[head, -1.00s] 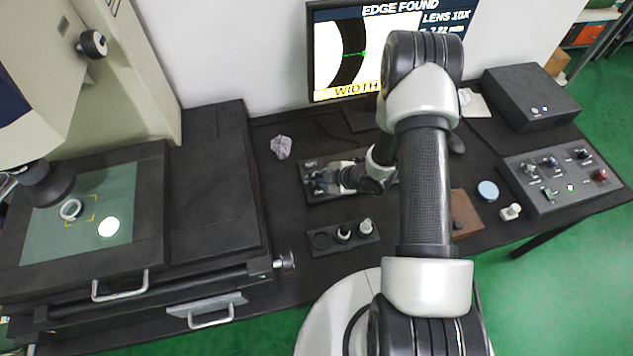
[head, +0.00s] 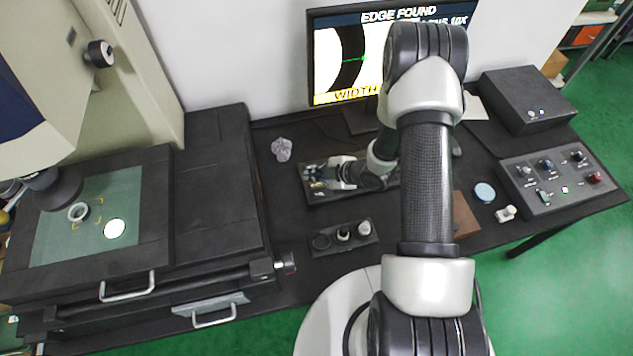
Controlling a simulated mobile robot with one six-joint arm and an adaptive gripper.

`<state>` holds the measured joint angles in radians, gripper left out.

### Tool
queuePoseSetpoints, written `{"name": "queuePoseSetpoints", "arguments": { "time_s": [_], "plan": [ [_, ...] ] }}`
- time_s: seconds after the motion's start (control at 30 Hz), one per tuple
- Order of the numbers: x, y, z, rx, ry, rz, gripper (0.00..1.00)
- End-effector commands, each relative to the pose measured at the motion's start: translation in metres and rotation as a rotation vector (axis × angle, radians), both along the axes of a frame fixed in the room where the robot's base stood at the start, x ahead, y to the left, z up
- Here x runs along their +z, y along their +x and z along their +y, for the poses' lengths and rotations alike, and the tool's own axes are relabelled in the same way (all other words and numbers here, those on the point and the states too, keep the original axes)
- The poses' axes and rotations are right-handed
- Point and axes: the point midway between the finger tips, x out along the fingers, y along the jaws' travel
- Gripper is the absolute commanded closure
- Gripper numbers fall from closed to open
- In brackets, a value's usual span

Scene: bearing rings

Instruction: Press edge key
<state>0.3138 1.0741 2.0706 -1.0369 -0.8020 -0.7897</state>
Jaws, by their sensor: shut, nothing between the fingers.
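My gripper (head: 325,178) is shut and empty. It is low over the left part of a dark keypad-like unit (head: 322,197) on the bench. The gripper hides part of this unit, and its keys are too small to read; I cannot tell which one is the edge key or whether the fingertips touch it. The monitor (head: 336,62) behind my arm reads "EDGE FOUND" and shows a dark curved band with a green mark. A bearing ring (head: 78,212) lies on the glass stage (head: 120,188) at the left, near a bright light spot (head: 114,229).
A dark holder (head: 346,247) with small parts stands in front of the keypad. At the right are a control box (head: 565,185) with knobs, a light blue disc (head: 484,192) and a black box (head: 527,97). My arm hides part of the bench.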

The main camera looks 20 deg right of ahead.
Motion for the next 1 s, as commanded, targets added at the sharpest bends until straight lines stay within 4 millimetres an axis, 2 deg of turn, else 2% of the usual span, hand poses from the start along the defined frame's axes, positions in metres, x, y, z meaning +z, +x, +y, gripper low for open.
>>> {"name": "queuePoseSetpoints", "arguments": {
  "time_s": [0.1,0.27,1.0],
  "plan": [
    [0.016,0.000,0.000,0.000,0.000,0.000,1.00],
    [0.027,0.000,0.000,0.000,0.000,0.000,1.00],
    [0.026,0.000,0.000,-0.001,0.001,0.000,1.00]
  ]
}}
